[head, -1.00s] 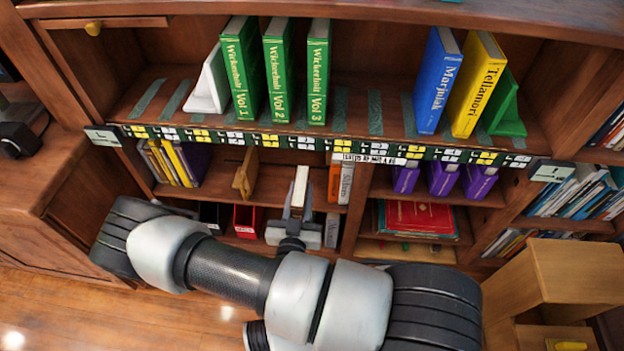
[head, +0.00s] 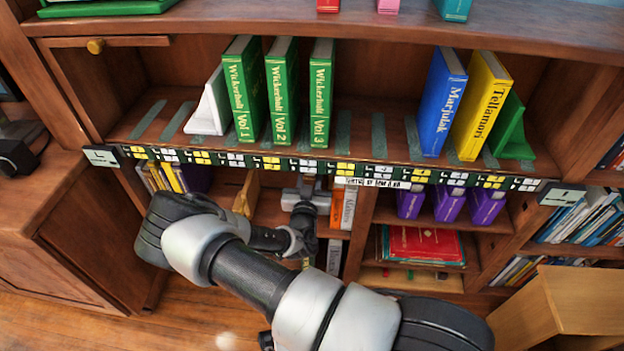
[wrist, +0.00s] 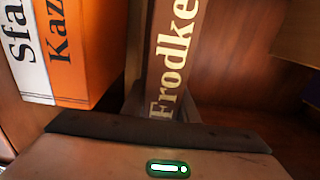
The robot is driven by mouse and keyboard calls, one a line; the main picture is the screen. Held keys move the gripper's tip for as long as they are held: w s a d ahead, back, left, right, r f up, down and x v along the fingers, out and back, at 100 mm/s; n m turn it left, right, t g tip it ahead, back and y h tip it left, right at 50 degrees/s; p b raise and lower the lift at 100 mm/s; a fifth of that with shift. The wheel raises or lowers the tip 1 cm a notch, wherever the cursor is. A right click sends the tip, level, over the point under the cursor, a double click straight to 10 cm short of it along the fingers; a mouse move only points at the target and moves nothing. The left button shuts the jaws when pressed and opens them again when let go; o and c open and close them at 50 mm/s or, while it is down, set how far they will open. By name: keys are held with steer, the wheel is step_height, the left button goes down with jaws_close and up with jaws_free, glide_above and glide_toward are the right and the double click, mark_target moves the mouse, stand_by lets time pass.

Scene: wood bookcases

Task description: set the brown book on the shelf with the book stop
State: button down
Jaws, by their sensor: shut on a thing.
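The brown book (wrist: 177,55), lettered "Frodke…" on its spine, stands upright in the wrist view. My gripper (head: 306,194) is shut on it, low on the spine in the wrist view (wrist: 160,112). In the head view my gripper is at the middle shelf opening, between a wooden book stop (head: 246,192) and an orange book (head: 337,206); I cannot make out the brown book there. Whether its base touches the shelf is hidden.
In the wrist view the orange book (wrist: 88,50) and a white book (wrist: 25,55) stand close beside the brown book. The labelled shelf edge (head: 330,168) overhangs my gripper. Green volumes (head: 281,95) stand above.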

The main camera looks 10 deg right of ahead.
steer(key=shift+f+b, duration=0.65)
steer(key=shift+f, duration=1.1)
steer(key=c, duration=1.4)
jaws_free()
steer(key=p+v, duration=0.2)
steer(key=v, duration=1)
